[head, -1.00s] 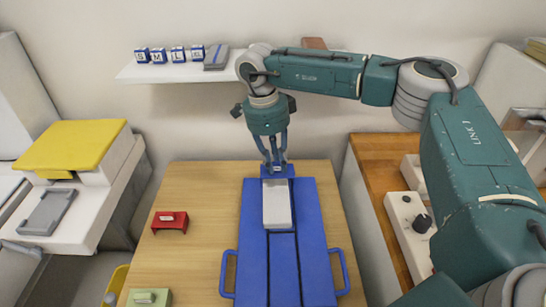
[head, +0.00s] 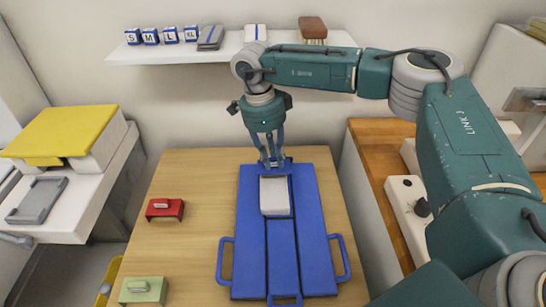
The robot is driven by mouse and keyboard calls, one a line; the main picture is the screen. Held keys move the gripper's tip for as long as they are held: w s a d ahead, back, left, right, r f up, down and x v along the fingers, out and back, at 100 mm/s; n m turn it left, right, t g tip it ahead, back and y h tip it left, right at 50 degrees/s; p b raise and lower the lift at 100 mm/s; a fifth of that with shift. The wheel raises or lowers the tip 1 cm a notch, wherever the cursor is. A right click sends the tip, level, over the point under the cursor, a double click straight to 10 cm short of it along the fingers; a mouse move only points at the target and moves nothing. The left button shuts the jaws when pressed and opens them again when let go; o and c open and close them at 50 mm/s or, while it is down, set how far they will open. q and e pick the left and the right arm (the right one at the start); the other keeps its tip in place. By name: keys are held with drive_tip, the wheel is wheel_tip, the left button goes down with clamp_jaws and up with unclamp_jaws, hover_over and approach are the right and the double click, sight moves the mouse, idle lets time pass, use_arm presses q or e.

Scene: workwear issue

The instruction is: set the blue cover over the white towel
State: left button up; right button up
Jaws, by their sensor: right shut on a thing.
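The white towel (head: 275,197) lies folded on the blue folding board (head: 249,250), near its far end. My right gripper (head: 272,163) points down just beyond the towel's far edge and is shut on the small blue cover (head: 285,168). The cover shows only in part behind the fingers and merges with the blue of the board. It is at the towel's far end, and most of the towel's top is uncovered. I cannot tell whether the cover touches the towel or board. My left gripper is not in view.
A red cover (head: 165,209) and a green cover (head: 143,291) stand on the wooden table (head: 195,180) to the left. A wall shelf (head: 170,54) with size blocks is behind my right arm. A white control box (head: 404,205) is at right.

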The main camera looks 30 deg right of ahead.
sight(273, 168)
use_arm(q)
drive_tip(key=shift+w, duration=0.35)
use_arm(e)
drive_tip(key=shift+f, duration=0.2)
